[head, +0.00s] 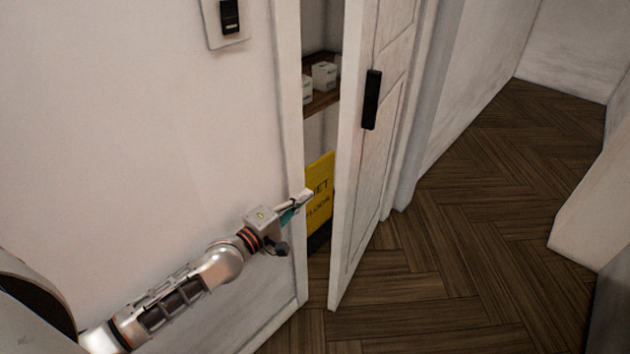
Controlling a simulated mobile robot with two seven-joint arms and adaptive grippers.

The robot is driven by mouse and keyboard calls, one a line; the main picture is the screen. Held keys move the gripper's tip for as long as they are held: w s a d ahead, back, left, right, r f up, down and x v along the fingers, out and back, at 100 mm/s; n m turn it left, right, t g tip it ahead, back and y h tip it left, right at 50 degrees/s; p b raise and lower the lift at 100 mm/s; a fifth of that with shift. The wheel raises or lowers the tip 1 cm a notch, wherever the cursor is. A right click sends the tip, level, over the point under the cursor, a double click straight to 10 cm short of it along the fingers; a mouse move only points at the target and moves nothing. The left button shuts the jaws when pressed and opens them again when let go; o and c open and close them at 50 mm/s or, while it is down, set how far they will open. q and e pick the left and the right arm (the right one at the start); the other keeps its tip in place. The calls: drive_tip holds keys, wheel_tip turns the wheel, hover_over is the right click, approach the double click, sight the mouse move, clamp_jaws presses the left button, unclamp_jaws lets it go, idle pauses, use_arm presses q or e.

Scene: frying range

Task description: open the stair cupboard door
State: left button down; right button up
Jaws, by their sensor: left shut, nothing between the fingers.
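The white panelled cupboard door (355,190) stands ajar in the head view, with a gap between its free edge and the white frame (291,130) on the left. A black handle (371,99) is on its outer face. My left gripper (303,198) is shut and empty, at the gap just in front of the frame's edge and left of the door edge. I cannot tell whether it touches the frame. My right gripper is not in view.
Inside the cupboard are a wooden shelf (320,101) with white boxes (324,75) and a yellow wet-floor sign (319,180). A black wall switch (229,16) is at upper left. Dark herringbone floor (480,220) is clear right of the door. A pale wall block (595,205) stands far right.

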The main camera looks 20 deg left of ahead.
use_arm(q)
drive_tip(key=b+x, duration=0.1)
drive_tip(key=x, duration=0.8)
drive_tip(key=shift+w+d+b, duration=0.25)
drive_tip(key=shift+w+b, duration=0.05)
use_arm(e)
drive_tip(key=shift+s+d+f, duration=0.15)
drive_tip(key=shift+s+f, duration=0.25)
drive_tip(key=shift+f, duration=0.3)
use_arm(q)
drive_tip(key=shift+d, duration=0.1)
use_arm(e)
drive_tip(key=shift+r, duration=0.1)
